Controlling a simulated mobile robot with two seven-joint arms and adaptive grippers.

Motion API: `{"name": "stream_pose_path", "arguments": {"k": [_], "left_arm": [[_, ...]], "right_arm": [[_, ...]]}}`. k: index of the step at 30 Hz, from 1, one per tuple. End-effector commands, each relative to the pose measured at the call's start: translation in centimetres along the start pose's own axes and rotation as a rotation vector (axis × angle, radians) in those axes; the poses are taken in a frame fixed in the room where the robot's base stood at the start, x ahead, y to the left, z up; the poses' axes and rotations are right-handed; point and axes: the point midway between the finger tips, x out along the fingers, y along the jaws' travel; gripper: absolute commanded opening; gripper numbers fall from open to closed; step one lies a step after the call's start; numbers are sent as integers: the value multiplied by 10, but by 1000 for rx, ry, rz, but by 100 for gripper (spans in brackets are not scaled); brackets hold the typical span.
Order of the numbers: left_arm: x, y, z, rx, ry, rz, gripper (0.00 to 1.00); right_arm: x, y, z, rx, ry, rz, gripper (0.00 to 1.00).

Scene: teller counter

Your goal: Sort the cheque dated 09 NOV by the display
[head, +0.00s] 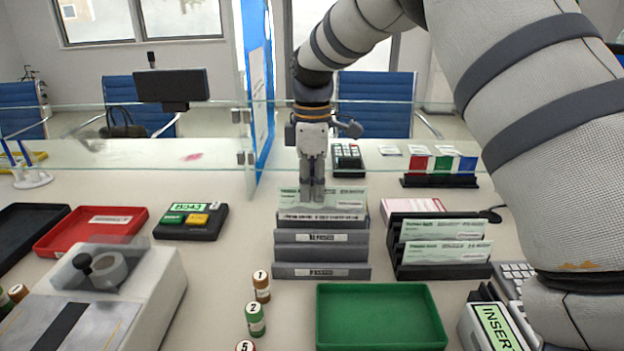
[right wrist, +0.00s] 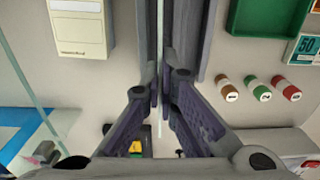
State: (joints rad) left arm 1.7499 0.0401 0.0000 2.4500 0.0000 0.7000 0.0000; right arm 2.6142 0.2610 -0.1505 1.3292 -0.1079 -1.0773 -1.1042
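My right gripper (head: 312,196) points down at the rear slot of the grey three-tier sorting rack (head: 322,254). A pale green cheque (head: 347,197) stands upright there, partly behind the fingers. In the right wrist view the fingers (right wrist: 161,95) are closed on its thin pale edge (right wrist: 160,30). The cheque's date is not readable; the rack labels are too small to read surely. Two more cheques, front (head: 445,252) and rear (head: 450,229), stand in a black holder (head: 440,271) to the right. My left gripper is out of view.
A green tray (head: 380,345) lies in front of the rack, with numbered rolls (head: 261,286) to its left. A red tray (head: 75,246) and a white machine (head: 160,290) are at left. An INSERT display (head: 495,325) stands front right. A glass screen (head: 100,155) crosses the back.

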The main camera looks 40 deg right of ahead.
Motion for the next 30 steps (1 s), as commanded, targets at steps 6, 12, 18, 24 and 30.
{"name": "stream_pose_path", "arguments": {"k": [6,12,18,24,30], "left_arm": [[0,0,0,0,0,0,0],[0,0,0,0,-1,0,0],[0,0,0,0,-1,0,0],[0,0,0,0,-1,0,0],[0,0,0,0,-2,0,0]], "right_arm": [[15,0,0,0,-1,-3,0],[26,0,0,0,-1,-2,0],[32,0,0,0,-1,-1,0],[33,0,0,0,0,-1,0],[32,0,0,0,0,-1,24]]}}
